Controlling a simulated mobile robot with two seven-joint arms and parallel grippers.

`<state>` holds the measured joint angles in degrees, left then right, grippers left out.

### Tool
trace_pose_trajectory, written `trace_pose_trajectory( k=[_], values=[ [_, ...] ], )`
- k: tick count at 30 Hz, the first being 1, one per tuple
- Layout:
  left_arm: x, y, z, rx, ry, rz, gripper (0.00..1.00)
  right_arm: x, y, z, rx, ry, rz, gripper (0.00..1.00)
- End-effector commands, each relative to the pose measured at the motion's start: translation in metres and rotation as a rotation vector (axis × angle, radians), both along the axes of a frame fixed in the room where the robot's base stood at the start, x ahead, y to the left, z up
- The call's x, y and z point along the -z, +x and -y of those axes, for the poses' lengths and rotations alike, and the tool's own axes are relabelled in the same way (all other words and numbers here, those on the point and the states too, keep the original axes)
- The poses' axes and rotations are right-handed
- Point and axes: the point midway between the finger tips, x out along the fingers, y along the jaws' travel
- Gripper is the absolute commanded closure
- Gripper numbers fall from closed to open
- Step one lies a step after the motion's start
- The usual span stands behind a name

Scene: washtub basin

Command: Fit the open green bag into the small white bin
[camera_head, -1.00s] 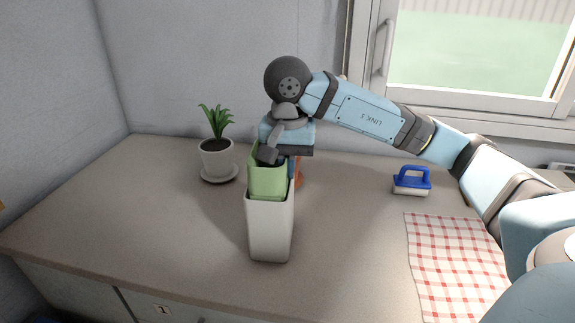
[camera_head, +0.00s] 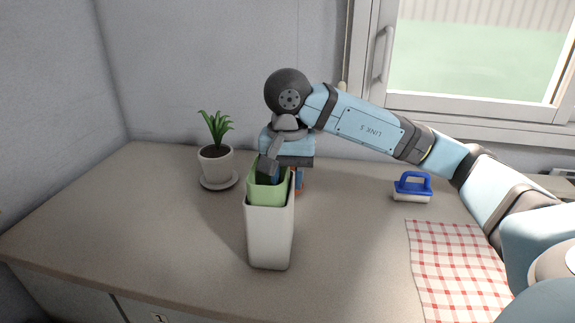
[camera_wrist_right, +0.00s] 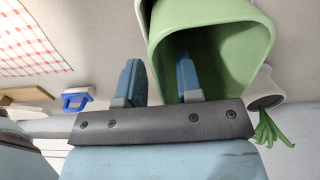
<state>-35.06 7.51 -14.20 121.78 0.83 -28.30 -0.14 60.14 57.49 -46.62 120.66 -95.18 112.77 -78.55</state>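The green bag (camera_head: 268,193) is upright with its mouth open, seated mostly inside the small white bin (camera_head: 269,237). A band of green still stands above the bin's rim. My right gripper (camera_head: 286,176) comes down from above at the bag's back right rim. In the right wrist view, its two blue fingers (camera_wrist_right: 160,65) are spread, one inside the mouth of the bag (camera_wrist_right: 235,45) and one outside its wall, with a gap around the wall. The bag's lower part is hidden in the bin. My left gripper is not in view.
A potted plant (camera_head: 215,162) on a saucer stands left of the bin. A blue-handled brush (camera_head: 412,187) and a red checked cloth (camera_head: 455,265) lie to the right. A small orange thing (camera_head: 299,182) is partly hidden behind the bin. The counter front left is clear.

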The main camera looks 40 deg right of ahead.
Motion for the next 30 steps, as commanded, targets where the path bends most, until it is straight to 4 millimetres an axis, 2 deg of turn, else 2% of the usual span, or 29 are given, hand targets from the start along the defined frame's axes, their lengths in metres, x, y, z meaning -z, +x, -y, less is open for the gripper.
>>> trace_pose_trajectory(
  k=[5, 12, 18, 24, 30],
  values=[
    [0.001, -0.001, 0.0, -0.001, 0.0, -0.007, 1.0, -0.022, 0.001, 0.0, -0.001, 0.001, 0.005, 0.68],
    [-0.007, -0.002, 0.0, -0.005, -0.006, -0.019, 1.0, -0.074, 0.001, 0.0, 0.001, -0.001, 0.006, 0.68],
    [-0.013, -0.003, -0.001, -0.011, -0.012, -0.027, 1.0, -0.11, 0.0, 0.0, 0.0, -0.001, 0.005, 0.68],
    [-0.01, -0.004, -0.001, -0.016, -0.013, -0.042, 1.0, -0.132, 0.0, 0.0, 0.001, 0.0, 0.003, 0.68],
    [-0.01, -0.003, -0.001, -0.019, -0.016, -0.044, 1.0, -0.137, 0.0, 0.0, 0.0, 0.0, 0.0, 0.68]
  ],
)
